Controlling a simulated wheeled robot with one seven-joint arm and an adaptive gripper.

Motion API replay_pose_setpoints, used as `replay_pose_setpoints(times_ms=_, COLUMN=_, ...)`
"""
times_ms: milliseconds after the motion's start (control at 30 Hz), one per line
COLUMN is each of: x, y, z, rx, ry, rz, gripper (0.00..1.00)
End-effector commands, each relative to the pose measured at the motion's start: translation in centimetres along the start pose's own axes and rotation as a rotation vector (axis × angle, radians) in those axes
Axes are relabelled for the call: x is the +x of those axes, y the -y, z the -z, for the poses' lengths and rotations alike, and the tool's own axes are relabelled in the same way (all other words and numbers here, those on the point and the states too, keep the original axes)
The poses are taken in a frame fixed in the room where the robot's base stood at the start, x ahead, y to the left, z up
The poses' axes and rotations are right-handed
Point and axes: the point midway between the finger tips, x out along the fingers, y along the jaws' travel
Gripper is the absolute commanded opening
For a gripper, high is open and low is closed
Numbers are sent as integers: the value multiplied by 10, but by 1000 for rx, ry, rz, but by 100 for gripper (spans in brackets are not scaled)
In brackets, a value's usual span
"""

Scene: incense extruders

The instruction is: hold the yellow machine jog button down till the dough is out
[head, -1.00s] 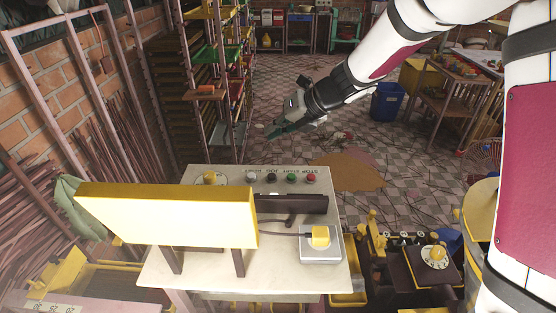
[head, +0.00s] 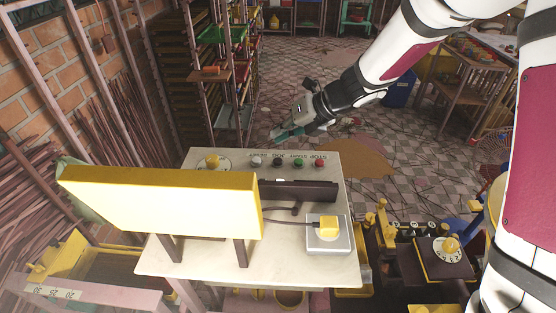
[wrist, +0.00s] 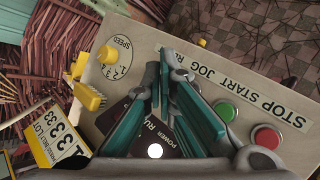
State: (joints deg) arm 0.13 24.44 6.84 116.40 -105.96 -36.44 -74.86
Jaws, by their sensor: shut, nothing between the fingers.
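A pale control panel (head: 300,225) carries a row of round buttons along its far edge in the head view. The dark jog button (head: 278,162) sits between a grey button (head: 256,161) and the green start button (head: 298,162); the red stop button (head: 319,163) is at the right end. My gripper (head: 280,134), with teal fingers, is shut and empty, just beyond the row and apart from it. In the wrist view, the green button (wrist: 225,111) and red button (wrist: 267,137) show beside the fingers (wrist: 160,65). The jog button is hidden there. No dough is clearly visible.
A yellow box (head: 160,210) on legs stands over the panel's left part. A speed knob (head: 212,161) is left of the buttons, and a yellow knob on a grey box (head: 327,227) is at the right. Shelves (head: 215,75) stand behind. The floor beyond is partly open.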

Motion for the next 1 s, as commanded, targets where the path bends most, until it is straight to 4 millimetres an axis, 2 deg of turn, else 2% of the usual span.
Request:
replay_pose_setpoints(times_ms=100, x=14, y=11, z=8, rx=3, ry=-1, rz=1, gripper=0)
replay_pose_setpoints(times_ms=333, x=26, y=19, z=17, rx=1, ry=0, rz=0, gripper=0)
replay_pose_setpoints(times_ms=1000, x=28, y=21, z=20, rx=1, ry=1, rz=0, gripper=0)
